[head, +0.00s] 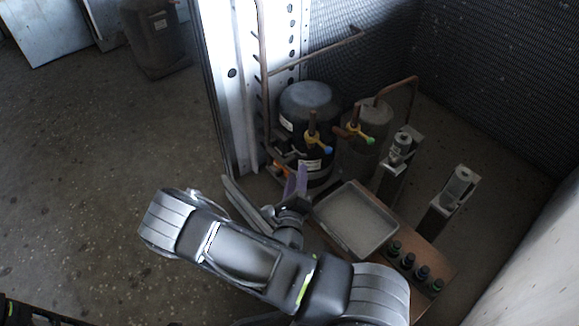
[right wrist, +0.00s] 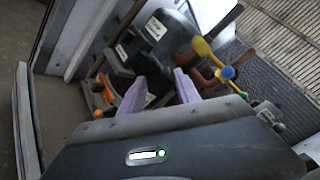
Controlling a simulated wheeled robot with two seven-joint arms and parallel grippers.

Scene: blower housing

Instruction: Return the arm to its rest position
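My right arm (head: 245,252) reaches across the lower middle of the head view. My right gripper (head: 297,184) is at its far end, with purple fingers pointing toward the black compressor (head: 309,106). In the right wrist view, the two purple fingers of the gripper (right wrist: 161,82) stand apart, and I see nothing held between them. The gripper is in front of the compressor; whether it touches anything there cannot be told. My left gripper is not in view.
A grey tray (head: 355,222) and a brown board with several dark round parts (head: 408,262) lie right of the arm. Two upright fixtures with metal cylinders (head: 460,186) stand farther right. A white perforated post (head: 231,75) rises behind. The floor at left is mostly clear.

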